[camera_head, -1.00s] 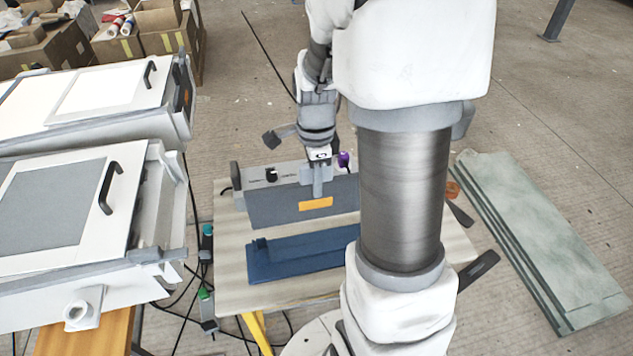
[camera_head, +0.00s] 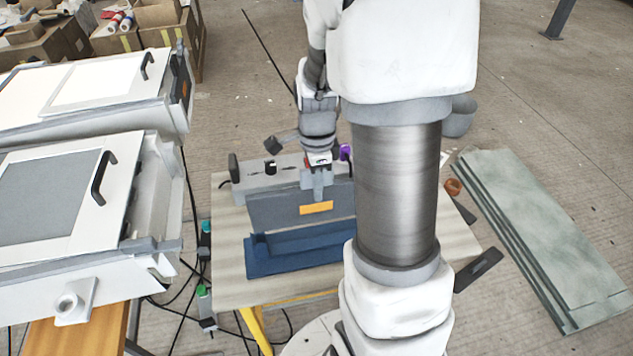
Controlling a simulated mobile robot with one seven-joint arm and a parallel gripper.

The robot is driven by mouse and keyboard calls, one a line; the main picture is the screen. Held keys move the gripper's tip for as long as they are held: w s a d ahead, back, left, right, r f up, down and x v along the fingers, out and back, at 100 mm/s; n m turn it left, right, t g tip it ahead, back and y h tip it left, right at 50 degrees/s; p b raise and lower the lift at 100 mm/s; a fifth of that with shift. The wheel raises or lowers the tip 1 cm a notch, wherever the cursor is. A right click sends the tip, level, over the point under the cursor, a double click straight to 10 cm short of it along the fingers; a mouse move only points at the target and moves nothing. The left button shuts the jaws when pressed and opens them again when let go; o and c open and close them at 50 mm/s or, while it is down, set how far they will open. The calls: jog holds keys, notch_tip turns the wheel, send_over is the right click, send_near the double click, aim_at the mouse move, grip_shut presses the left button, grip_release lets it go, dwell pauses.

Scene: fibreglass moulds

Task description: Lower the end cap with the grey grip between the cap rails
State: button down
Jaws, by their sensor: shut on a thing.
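The end cap (camera_head: 270,212) is a flat dark grey panel with an orange label (camera_head: 316,208). It hangs upright over the work table. My gripper (camera_head: 317,180) is shut at its top edge, where the grey grip is; the fingers and grip are hard to tell apart. My arm hides the panel's right end. The near white mould (camera_head: 120,220) at left has an open right end, where the cap rails appear to be; the rails are not clear. The cap is well to the right of that end, apart from it.
A blue stepped piece (camera_head: 290,258) lies on the table (camera_head: 228,270), just in front of the cap. A grey box with knobs (camera_head: 255,178) stands behind it. The far mould (camera_head: 110,95) carries an orange-labelled end piece. Greenish boards (camera_head: 540,240) lie right. Cables hang between mould and table.

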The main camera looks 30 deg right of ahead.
aim_at(316, 220)
jog(key=shift+f, duration=0.7)
dwell(1.5)
jog(key=shift+f+b, duration=2.8)
jog(key=shift+f, duration=1.25)
jog(key=c, duration=0.7)
grip_release()
notch_tip(316, 220, up, 18)
jog(key=p, duration=0.4)
jog(key=shift+f, duration=0.25)
